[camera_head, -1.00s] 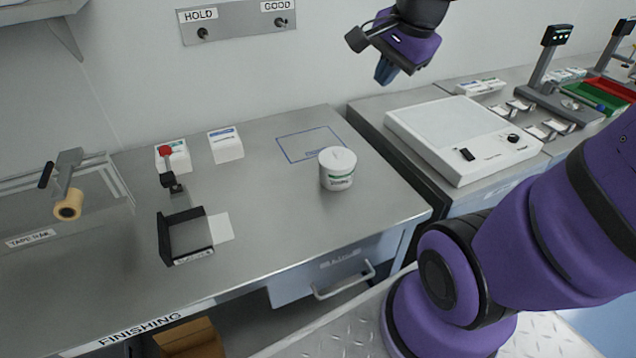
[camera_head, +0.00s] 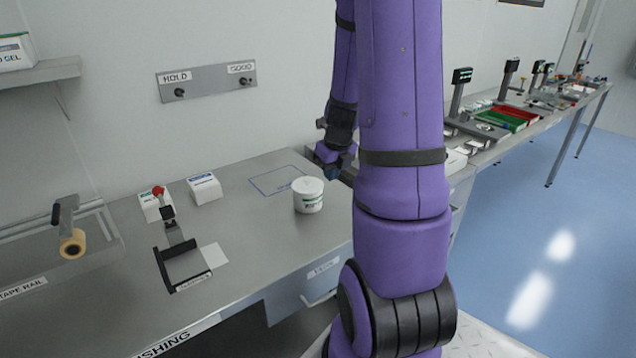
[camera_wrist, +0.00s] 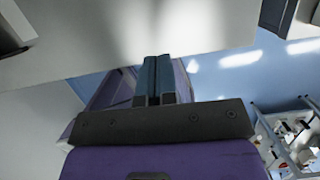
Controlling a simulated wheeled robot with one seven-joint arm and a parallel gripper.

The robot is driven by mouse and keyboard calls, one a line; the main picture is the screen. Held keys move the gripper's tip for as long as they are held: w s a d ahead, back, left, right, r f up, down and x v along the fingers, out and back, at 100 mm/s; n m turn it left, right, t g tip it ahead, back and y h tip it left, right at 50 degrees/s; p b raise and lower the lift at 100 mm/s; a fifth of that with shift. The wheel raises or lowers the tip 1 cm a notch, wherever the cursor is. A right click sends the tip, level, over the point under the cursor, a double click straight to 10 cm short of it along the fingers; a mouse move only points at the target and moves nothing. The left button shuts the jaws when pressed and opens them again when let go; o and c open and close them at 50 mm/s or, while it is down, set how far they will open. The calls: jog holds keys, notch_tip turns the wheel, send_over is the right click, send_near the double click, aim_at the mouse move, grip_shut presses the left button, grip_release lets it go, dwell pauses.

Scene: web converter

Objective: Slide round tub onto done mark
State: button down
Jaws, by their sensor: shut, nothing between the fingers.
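The round white tub (camera_head: 309,196) with a green-marked label stands upright on the steel bench. It is just in front and to the right of a blue rectangular outline (camera_head: 265,190) drawn on the bench, apart from most of it. My gripper (camera_head: 342,170) is low to the right of the tub, partly hidden by my arm. In the wrist view my gripper's blue fingers (camera_wrist: 156,70) are together with nothing between them. The tub cannot be made out in the wrist view.
Two white boxes (camera_head: 205,189), a red-knobbed clamp (camera_head: 166,208) with a black bracket, and a tape roll (camera_head: 73,243) stand to the left. A wall panel (camera_head: 207,83) reads HOLD and GOOD. Bench surface in front of the tub is clear.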

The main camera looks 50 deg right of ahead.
jog(key=w+d+f, duration=0.1)
jog(key=w+f, duration=0.5)
jog(key=f, duration=0.2)
jog(key=shift+d+f, duration=0.3)
jog(key=shift+f, duration=0.1)
jog(key=w+d, duration=0.2)
jog(key=w, duration=0.7)
jog(key=w+d, duration=0.3)
jog(key=w, duration=0.7)
jog(key=shift+d, duration=0.1)
